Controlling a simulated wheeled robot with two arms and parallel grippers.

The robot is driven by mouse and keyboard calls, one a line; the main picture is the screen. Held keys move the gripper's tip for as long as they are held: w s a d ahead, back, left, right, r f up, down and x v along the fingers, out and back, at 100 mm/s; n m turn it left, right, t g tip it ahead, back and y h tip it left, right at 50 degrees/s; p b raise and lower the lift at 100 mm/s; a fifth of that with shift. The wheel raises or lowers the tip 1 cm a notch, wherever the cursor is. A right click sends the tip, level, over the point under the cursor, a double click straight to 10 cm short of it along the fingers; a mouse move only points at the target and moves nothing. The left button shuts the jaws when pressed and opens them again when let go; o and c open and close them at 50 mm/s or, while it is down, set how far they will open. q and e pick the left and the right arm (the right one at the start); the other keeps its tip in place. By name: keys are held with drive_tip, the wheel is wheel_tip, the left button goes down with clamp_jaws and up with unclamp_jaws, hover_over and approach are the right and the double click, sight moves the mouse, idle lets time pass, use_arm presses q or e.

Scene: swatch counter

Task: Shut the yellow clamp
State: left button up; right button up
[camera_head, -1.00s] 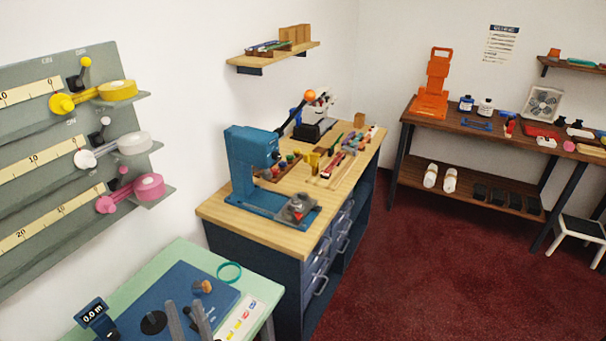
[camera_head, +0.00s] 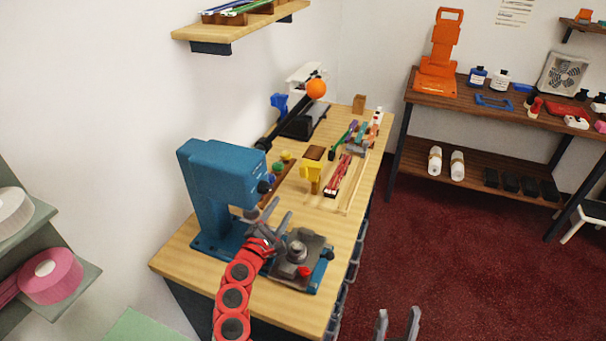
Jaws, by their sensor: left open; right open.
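A yellow clamp (camera_head: 312,177) stands on the wooden bench (camera_head: 334,263), right of the blue press; whether its jaws are open or shut is too small to tell. My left gripper (camera_head: 279,211), on a red arm, is open and empty beside the press, nearer to me than the yellow clamp and apart from it. My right gripper (camera_head: 398,313) is open and empty at the bottom edge of the view, over the floor right of the bench.
The blue press (camera_head: 215,185) and its grey base plate (camera_head: 312,245) take up the near bench. A black lever with an orange ball (camera_head: 316,89) stands farther back. Red tools (camera_head: 339,175) lie right of the clamp. Open red floor (camera_head: 440,245) lies to the right.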

use_arm(q)
drive_tip(key=b+x, duration=0.1)
drive_tip(key=x, duration=0.3)
drive_tip(key=b+x, duration=0.1)
drive_tip(key=x, duration=0.3)
drive_tip(key=shift+w+f, duration=0.2)
drive_tip(key=shift+w, duration=0.1)
drive_tip(key=b+x, duration=0.5)
drive_tip(key=x, duration=0.2)
drive_tip(key=shift+w+d+f, duration=0.1)
drive_tip(key=shift+w+d, duration=0.05)
drive_tip(key=shift+w, duration=0.1)
drive_tip(key=shift+w+d+b, duration=0.1)
drive_tip(key=shift+w+b, duration=0.2)
drive_tip(key=shift+w, duration=0.15)
drive_tip(key=shift+r, duration=0.25)
clamp_jaws()
